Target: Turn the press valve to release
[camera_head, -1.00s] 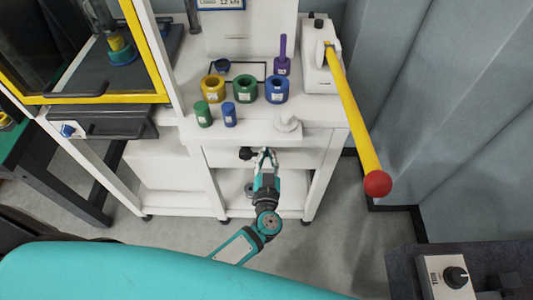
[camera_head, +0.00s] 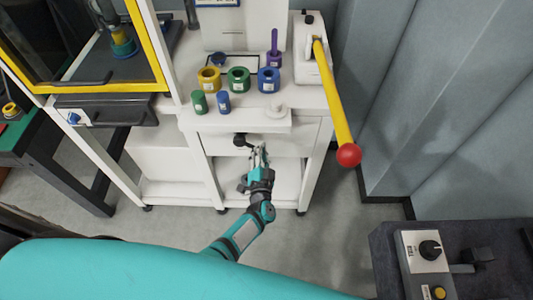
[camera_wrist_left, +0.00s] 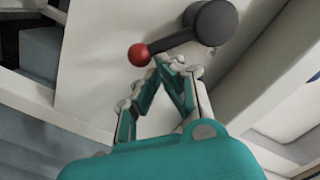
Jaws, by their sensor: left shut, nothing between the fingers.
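The press valve is a black round hub (camera_wrist_left: 215,22) with a short lever ending in a red ball (camera_wrist_left: 139,54). In the head view the valve (camera_head: 241,140) sits on the white front below the worktop, small and dark. My left gripper (camera_head: 259,152) is just right of and below the valve there. In the left wrist view, the left gripper (camera_wrist_left: 172,64) has its fingertips together just under the lever, between ball and hub. They look very close to the lever; contact cannot be told. Nothing is between the fingers. My right gripper is not in view.
A long yellow lever with a red ball (camera_head: 348,155) juts out at the right. Yellow, green and blue rings (camera_head: 239,79) stand on the white worktop (camera_head: 200,122). A control box (camera_head: 424,253) is at the lower right. Floor before the cabinet is clear.

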